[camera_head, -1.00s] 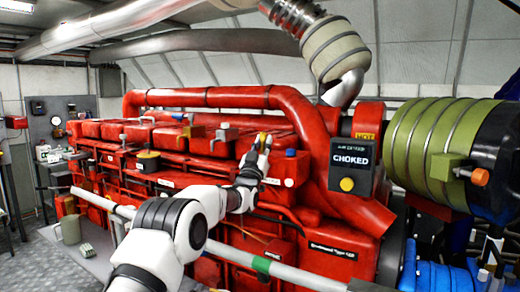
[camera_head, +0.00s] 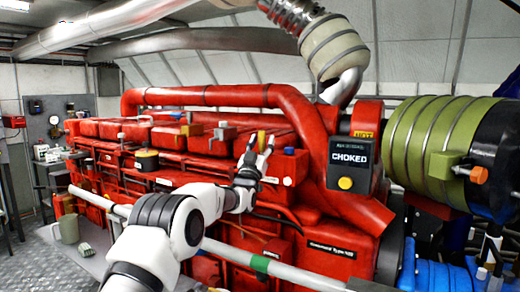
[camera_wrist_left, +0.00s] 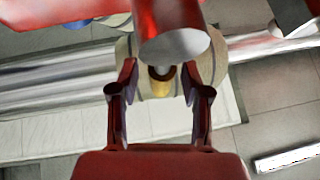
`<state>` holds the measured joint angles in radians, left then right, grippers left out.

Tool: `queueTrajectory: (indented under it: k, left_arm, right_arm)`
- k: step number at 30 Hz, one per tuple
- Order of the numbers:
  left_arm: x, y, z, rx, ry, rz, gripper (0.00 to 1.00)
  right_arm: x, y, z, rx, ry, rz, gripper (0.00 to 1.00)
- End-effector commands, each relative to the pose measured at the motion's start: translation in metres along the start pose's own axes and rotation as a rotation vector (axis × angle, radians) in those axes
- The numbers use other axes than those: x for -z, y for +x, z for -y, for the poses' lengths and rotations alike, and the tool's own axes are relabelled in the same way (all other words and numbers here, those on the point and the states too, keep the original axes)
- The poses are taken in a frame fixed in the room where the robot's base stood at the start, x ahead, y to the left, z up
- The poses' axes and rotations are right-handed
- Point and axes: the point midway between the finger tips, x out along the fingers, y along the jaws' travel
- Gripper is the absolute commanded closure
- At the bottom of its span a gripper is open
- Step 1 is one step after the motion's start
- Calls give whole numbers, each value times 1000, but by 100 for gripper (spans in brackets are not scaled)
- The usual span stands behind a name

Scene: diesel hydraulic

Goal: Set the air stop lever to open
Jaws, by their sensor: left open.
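My left gripper (camera_head: 259,152) is open over the top of the red engine (camera_head: 290,110), its two fingers spread. A small yellow piece (camera_head: 262,137) shows between and behind the fingertips; I cannot tell for sure that it is the air stop lever. In the left wrist view, the open fingers (camera_wrist_left: 160,72) stand either side of a yellow-brown knob (camera_wrist_left: 161,84), with a gap on each side. A red cylinder with a pale end (camera_wrist_left: 172,45) overlaps the knob's upper part. A dark panel (camera_head: 350,160) reads "CHOKED". My right gripper is not in view.
A thick red pipe (camera_head: 210,96) runs along the engine top. A grey rail (camera_head: 230,252) crosses in front. At right is a green ribbed cylinder (camera_head: 430,140) with an orange knob (camera_head: 479,175).

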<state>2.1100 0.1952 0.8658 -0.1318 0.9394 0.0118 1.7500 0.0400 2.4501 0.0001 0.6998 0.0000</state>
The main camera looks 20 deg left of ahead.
Motion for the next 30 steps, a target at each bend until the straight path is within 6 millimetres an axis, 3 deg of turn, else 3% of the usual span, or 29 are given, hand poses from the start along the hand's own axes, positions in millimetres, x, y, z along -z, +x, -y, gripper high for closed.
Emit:
queueTrajectory:
  k: [13,27,30]
  left_arm:
    - [-1,-65,-1,0,0,1,52]
    - [0,-67,-1,-1,1,0,52]
    - [7,-62,-1,-1,1,-1,52]
  right_arm:
    - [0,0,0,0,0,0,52]
    - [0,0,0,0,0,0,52]
    - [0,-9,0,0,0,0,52]
